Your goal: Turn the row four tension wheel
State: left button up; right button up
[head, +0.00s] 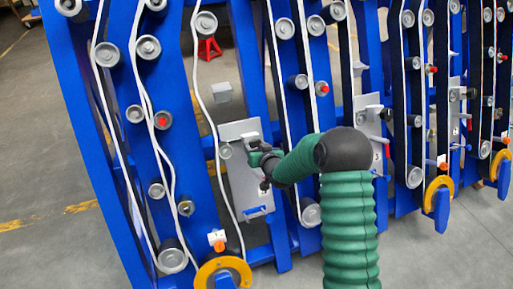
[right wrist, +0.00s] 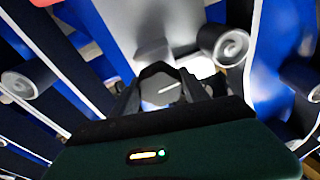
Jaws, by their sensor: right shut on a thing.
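My right gripper (head: 258,157) reaches to a grey metal plate (head: 241,190) on the blue harvester frame. In the right wrist view its two dark fingers (right wrist: 168,92) are shut on a small dark wheel (right wrist: 160,84), which shows a faceted dark rim and a paler face with a thin light line. In the head view the gripper mostly hides this wheel. I cannot tell from the pictures which row number it belongs to. My left gripper is not in view.
Grey rollers (head: 107,54) and white belts line the blue rails around the plate. A grey roller (right wrist: 229,45) sits close to the gripper. An orange ring (head: 222,271) is below. Similar plates (head: 369,118) stand to the right. Open floor (head: 40,190) lies left.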

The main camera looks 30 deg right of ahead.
jog(key=m+p, duration=0.1)
jog(key=m, duration=0.2)
jog(key=m+p, duration=0.1)
jog(key=m, duration=0.1)
jog(key=shift+m+g+h, duration=0.3)
jog(key=shift+m+g, duration=0.1)
jog(key=m+p, duration=0.1)
jog(key=m, duration=0.4)
dwell(0.4)
jog(key=o, duration=1.4)
